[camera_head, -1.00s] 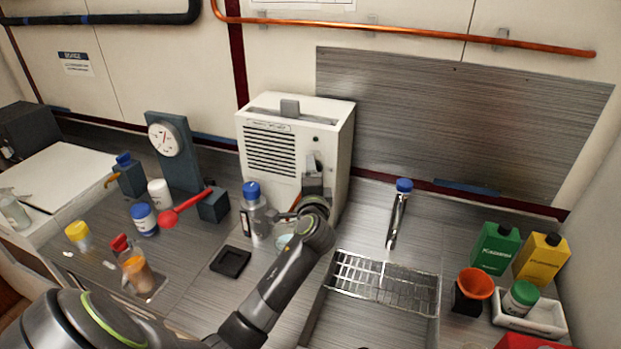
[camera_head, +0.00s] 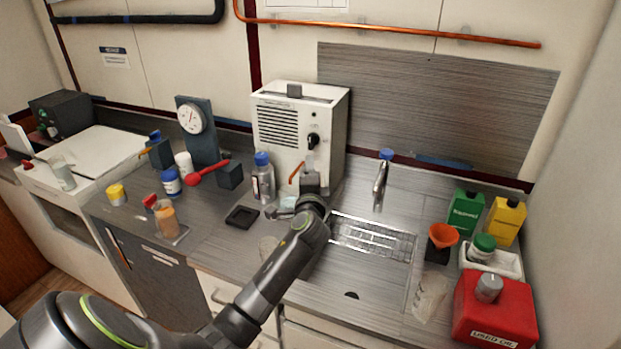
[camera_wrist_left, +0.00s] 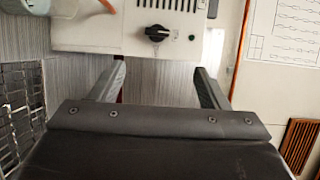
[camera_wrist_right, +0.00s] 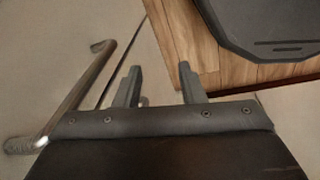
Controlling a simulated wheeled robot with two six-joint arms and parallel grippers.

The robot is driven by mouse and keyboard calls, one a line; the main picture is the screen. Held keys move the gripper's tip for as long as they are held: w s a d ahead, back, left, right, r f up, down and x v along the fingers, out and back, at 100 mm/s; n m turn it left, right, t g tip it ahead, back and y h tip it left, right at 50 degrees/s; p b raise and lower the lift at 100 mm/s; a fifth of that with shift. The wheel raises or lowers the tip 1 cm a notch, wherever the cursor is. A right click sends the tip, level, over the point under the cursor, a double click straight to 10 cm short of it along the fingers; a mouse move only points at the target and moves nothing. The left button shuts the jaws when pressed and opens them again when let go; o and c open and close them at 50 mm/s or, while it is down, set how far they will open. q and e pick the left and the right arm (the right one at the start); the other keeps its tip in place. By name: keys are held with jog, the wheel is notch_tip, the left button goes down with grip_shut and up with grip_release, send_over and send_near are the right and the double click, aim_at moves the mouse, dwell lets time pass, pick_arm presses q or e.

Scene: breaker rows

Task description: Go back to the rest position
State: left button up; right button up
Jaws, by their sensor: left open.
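My left arm comes in from the lower left in the head view. Its gripper (camera_head: 311,172) is in front of the white machine (camera_head: 270,118), a little below the black knob (camera_head: 313,141). In the left wrist view the left gripper (camera_wrist_left: 160,69) has its fingers apart with nothing between them. The black knob (camera_wrist_left: 157,34) on the white front panel lies beyond the fingertips, apart from them. My right gripper (camera_wrist_right: 160,70) shows only in the right wrist view. Its fingers are apart and empty, near a metal bar handle (camera_wrist_right: 80,95) and wooden boards (camera_wrist_right: 190,50).
Right of the arm is the sink with a wire rack (camera_head: 375,238) and faucet (camera_head: 380,185). A red can (camera_head: 495,310), green bottle (camera_head: 465,212) and yellow bottle (camera_head: 505,220) stand at right. A grey bottle (camera_head: 263,182) and red scoop (camera_head: 205,174) are left of the arm.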

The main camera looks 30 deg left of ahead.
pick_arm(q)
jog(key=s+d+f+n+g+h, duration=0.1)
jog(key=s+f+n+g+h, duration=0.2)
jog(key=s+f, duration=0.6)
jog(key=s+f+n+g, duration=0.35)
jog(key=s+f, duration=0.25)
jog(key=s, duration=0.5)
jog(key=s+d+f+n+g+h, duration=0.2)
jog(key=s+d+n, duration=0.15)
jog(key=s, duration=0.65)
jog(key=s+d+f+n+g+h, duration=0.1)
jog(key=s+d+n+g+h, duration=0.2)
jog(key=s, duration=0.7)
notch_tip(320, 180, down, 28)
jog(key=r+m+g+b, duration=0.1)
jog(key=b, duration=0.1)
jog(key=s+d+f+g+b, duration=0.1)
jog(key=s+f, duration=1.4)
jog(key=f, duration=0.2)
jog(key=shift+s+f+h, duration=0.15)
jog(key=shift+s+h, duration=0.2)
jog(key=shift+h, duration=0.05)
pick_arm(e)
jog(key=f, duration=0.1)
jog(key=a+f, duration=0.1)
jog(key=f, duration=0.1)
jog(key=shift+w+a+f, duration=0.1)
jog(key=shift+w+a, duration=0.05)
jog(key=shift+w, duration=0.25)
